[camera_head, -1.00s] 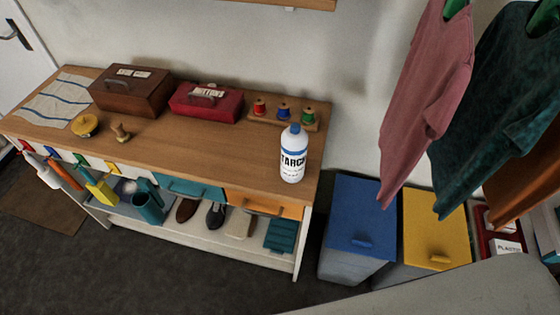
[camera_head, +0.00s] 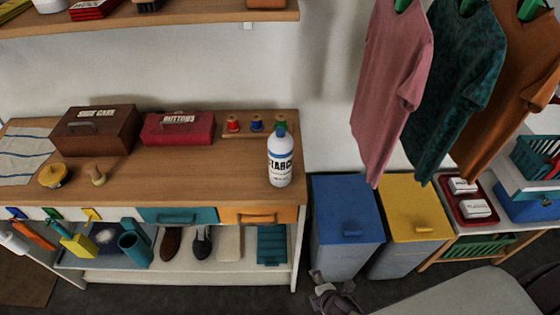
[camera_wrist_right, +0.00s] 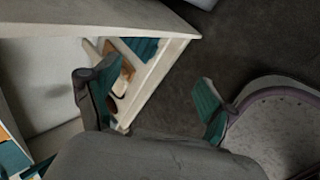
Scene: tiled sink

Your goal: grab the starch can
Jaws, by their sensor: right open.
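The starch can (camera_head: 280,160) is a white bottle with a blue cap and a label reading "STARCH". It stands upright near the right end of the wooden counter (camera_head: 205,185). My right gripper (camera_head: 335,295) shows at the bottom edge of the head view, low in front of the bins and well below the can. In the right wrist view its two teal-padded fingers (camera_wrist_right: 150,105) are spread apart with nothing between them. The can is not in the right wrist view. My left gripper is not in view.
A red buttons box (camera_head: 178,129), a brown shoe care box (camera_head: 95,130) and a rack of thread spools (camera_head: 255,126) stand behind and left of the can. Shirts (camera_head: 395,80) hang at right above a blue bin (camera_head: 345,205) and a yellow bin (camera_head: 412,205).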

